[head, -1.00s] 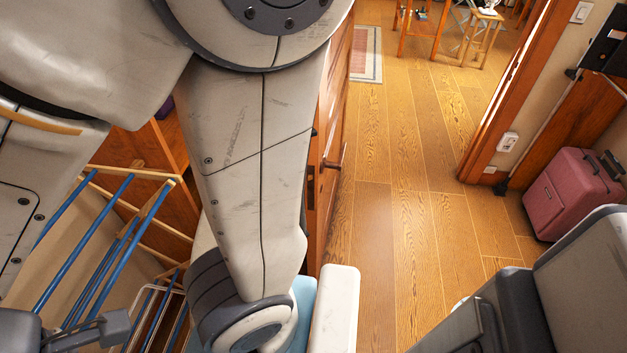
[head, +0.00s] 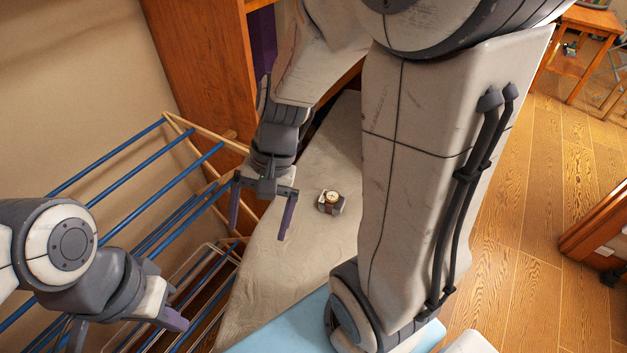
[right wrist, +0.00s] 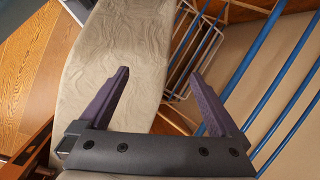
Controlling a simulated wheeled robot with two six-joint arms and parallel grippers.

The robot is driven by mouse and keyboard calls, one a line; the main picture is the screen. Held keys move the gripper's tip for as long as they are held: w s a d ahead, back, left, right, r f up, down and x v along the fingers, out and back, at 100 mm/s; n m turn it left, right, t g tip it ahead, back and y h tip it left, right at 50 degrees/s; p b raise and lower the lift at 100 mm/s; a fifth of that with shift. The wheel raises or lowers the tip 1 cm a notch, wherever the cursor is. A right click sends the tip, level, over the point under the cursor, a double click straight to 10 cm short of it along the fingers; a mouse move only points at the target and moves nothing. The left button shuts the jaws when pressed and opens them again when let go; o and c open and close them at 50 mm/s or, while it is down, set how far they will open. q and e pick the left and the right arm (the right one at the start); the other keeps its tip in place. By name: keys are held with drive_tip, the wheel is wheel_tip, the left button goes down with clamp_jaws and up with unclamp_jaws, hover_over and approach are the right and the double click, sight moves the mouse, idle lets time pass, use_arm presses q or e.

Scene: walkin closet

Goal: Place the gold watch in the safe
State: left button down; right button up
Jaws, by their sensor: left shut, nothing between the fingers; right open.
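The gold watch (head: 331,197), with a round gold face and a grey band, rests on a beige padded surface like an ironing board (head: 290,250). My right gripper (head: 262,215) is open and empty, to the left of the watch in the head view and apart from it. In the right wrist view its two purple fingers (right wrist: 160,92) are spread over the board's edge, and the watch does not show. My left gripper (head: 178,318) is shut and empty at the lower left. The safe is not seen in either view.
A drying rack with blue rods (head: 150,155) stands to the left of the board, close to both grippers. A wooden cabinet (head: 205,75) stands behind. A light blue surface (head: 290,328) lies in front. Wooden floor (head: 520,250) is open at the right.

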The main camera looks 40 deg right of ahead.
drive_tip(key=w+d+f+m+t+y+b, duration=0.1)
drive_tip(key=w+d+f+m+t+y, duration=0.2)
drive_tip(key=d+m, duration=0.85)
drive_tip(key=m+t+h+b, duration=0.2)
drive_tip(key=m+t+h, duration=0.15)
drive_tip(key=m, duration=0.65)
approach(334, 196)
drive_tip(key=f, duration=0.1)
drive_tip(key=shift+t+y, duration=0.25)
drive_tip(key=shift+y, duration=0.1)
drive_tip(key=x, duration=0.4)
drive_tip(key=shift+a+f, duration=0.1)
drive_tip(key=shift+f, duration=0.25)
drive_tip(key=shift+x, duration=2.75)
drive_tip(key=shift+w+r, duration=0.1)
drive_tip(key=shift+w, duration=0.05)
clamp_jaws()
